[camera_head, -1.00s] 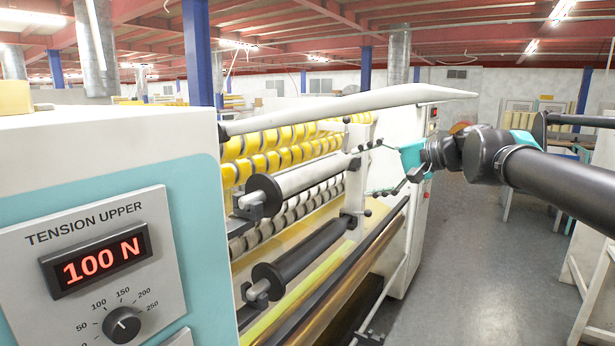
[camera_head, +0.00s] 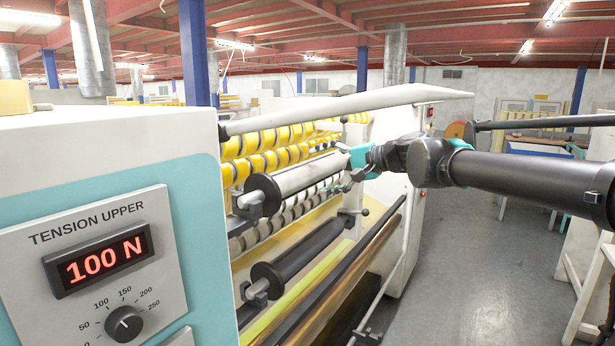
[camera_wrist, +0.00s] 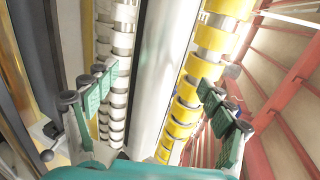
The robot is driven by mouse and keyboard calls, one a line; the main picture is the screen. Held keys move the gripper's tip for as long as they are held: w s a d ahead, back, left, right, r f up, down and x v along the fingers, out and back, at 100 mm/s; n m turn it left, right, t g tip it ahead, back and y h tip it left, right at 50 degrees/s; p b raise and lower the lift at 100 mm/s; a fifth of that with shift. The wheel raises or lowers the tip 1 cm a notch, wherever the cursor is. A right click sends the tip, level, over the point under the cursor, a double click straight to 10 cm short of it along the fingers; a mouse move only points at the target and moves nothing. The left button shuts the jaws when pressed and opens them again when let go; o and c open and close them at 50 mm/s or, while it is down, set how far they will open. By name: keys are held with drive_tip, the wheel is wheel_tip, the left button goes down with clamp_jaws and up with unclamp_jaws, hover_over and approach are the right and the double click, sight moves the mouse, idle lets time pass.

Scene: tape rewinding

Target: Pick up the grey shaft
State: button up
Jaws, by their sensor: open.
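The grey shaft (camera_head: 308,175) lies along the upper front of the machine in the head view, with a black flange at its near end. In the wrist view the shaft (camera_wrist: 164,70) runs down the middle of the picture. My gripper (camera_head: 345,174) is at the shaft's far end in the head view. In the wrist view my gripper (camera_wrist: 155,88) is open, with one green-padded finger on each side of the shaft and visible gaps between.
Yellow tape rolls (camera_head: 270,163) line up behind the shaft. A lower black shaft (camera_head: 308,248) lies below it. A long white bar (camera_head: 350,106) passes above. The control panel (camera_head: 105,262) reads 100 N. The grey floor (camera_head: 465,265) to the right is clear.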

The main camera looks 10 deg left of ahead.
sight(312, 164)
drive_tip(key=x, duration=0.5)
drive_tip(key=shift+w+f, duration=0.2)
drive_tip(key=shift+f, duration=0.1)
drive_tip(key=shift+d, duration=0.1)
drive_tip(key=c, duration=1.8)
drive_tip(key=shift+r, duration=0.1)
drive_tip(key=shift+r, duration=1.3)
drive_tip(key=shift+s+d+f+v, duration=0.15)
drive_tip(key=shift+f+v, duration=0.3)
drive_tip(key=shift+v, duration=2.55)
drive_tip(key=shift+d+f+v, duration=0.1)
drive_tip(key=shift+f+v, duration=0.35)
drive_tip(key=shift+v, duration=2.55)
drive_tip(key=shift+s+d+f+v, duration=0.15)
drive_tip(key=shift+f+v, duration=0.3)
drive_tip(key=shift+v, duration=2.55)
drive_tip(key=shift+w+r, duration=0.1)
drive_tip(key=shift+r, duration=0.15)
drive_tip(key=shift+r, duration=0.35)
